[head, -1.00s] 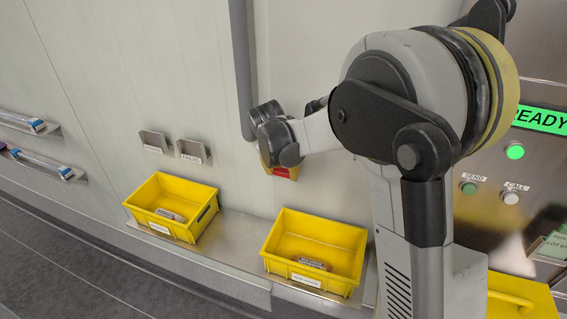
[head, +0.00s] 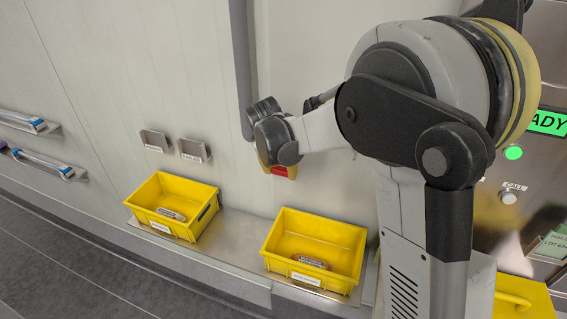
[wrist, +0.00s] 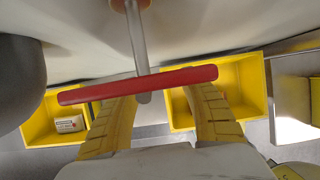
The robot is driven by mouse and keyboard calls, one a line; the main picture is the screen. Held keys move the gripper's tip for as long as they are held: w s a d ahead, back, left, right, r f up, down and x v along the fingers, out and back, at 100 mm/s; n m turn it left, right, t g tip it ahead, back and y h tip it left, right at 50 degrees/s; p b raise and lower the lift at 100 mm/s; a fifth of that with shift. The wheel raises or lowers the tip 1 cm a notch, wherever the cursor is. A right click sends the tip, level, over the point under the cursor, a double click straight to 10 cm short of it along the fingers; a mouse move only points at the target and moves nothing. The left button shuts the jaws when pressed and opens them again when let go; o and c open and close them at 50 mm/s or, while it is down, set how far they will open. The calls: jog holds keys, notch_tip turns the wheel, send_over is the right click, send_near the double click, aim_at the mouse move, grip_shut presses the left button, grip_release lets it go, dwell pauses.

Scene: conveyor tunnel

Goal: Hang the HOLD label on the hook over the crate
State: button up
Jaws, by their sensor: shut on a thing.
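The HOLD label (wrist: 190,77) is a thin red plate seen nearly edge-on in the wrist view; no writing shows. My gripper (wrist: 163,98) is shut on it with yellow fingers. In the head view a small red part of the label (head: 284,171) shows below my wrist, near the wall. The hook (wrist: 135,35) is a pale rod coming out from the wall, crossing the label's middle, with its end showing past it. I cannot tell whether the rod passes through the label. Two yellow crates, a left one (head: 150,193) and a right one (head: 347,236), stand below on the ledge.
Each crate holds a small package. Two small metal holders (head: 154,141) (head: 193,151) are on the wall above the left crate. A vertical grey pipe (head: 241,65) runs close to my wrist. A control panel (head: 505,225) stands at the right. Bare ledge (head: 233,225) lies between the crates.

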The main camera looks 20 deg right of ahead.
jog(key=shift+s+a, duration=0.75)
jog(key=shift+s, duration=0.3)
jog(key=shift+s+a, duration=0.7)
jog(key=shift+s, duration=0.3)
